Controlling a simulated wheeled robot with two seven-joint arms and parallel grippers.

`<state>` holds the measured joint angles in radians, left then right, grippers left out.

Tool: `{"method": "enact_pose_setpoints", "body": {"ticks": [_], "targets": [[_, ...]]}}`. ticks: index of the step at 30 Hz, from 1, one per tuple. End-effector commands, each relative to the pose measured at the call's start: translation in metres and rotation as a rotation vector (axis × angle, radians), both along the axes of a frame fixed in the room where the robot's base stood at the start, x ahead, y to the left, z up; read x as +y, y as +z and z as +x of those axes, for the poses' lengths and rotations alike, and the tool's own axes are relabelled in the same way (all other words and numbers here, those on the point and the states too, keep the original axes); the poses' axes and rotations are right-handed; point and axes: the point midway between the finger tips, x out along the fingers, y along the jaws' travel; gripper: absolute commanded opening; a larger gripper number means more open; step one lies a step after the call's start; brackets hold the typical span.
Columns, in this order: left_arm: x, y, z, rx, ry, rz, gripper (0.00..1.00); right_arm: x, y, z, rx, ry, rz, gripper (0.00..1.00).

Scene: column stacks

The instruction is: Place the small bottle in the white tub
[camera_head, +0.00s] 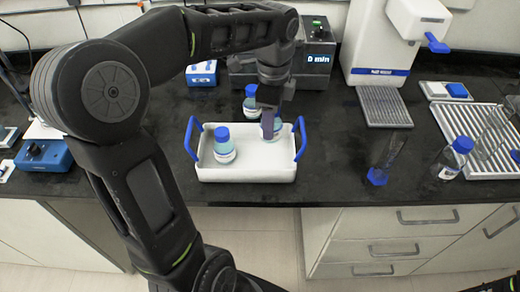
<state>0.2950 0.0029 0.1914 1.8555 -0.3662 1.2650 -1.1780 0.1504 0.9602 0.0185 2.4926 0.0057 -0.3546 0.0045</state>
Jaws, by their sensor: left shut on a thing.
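The white tub (246,174) with blue handles stands near the front edge of the black counter. My left gripper (268,124) points down over the right half of the tub, shut on a small bottle (277,125). The fingers hide most of this bottle, and I cannot tell whether it touches the tub floor. Another blue-capped bottle (224,146) stands upright in the tub's left half. A further blue-capped bottle (251,103) stands on the counter just behind the tub. My right gripper is not in view.
A clear cylinder with a blue base (377,177) and a blue-capped bottle (455,158) stand to the right. A ribbed white rack (480,140) is at far right. A white machine (385,45) and a device with a display (318,65) stand behind.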

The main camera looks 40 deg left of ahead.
Motion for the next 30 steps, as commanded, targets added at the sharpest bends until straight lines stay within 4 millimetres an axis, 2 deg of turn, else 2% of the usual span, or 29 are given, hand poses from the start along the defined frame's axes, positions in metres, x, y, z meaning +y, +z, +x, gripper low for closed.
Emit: {"method": "enact_pose_setpoints", "body": {"ticks": [7,19,27,30], "targets": [[0.0,-0.041,-0.001,0.003,0.0,-0.001,0.0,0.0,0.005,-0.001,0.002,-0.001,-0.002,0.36],[0.0,-0.049,0.0,0.0,0.001,0.0,0.0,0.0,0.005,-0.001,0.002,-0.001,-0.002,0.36],[0.0,-0.082,-0.001,0.002,-0.001,-0.001,0.0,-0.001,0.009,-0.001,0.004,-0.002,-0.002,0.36],[0.0,-0.084,0.0,-0.002,0.0,0.001,0.0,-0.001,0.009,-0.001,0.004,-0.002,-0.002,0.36]]}}
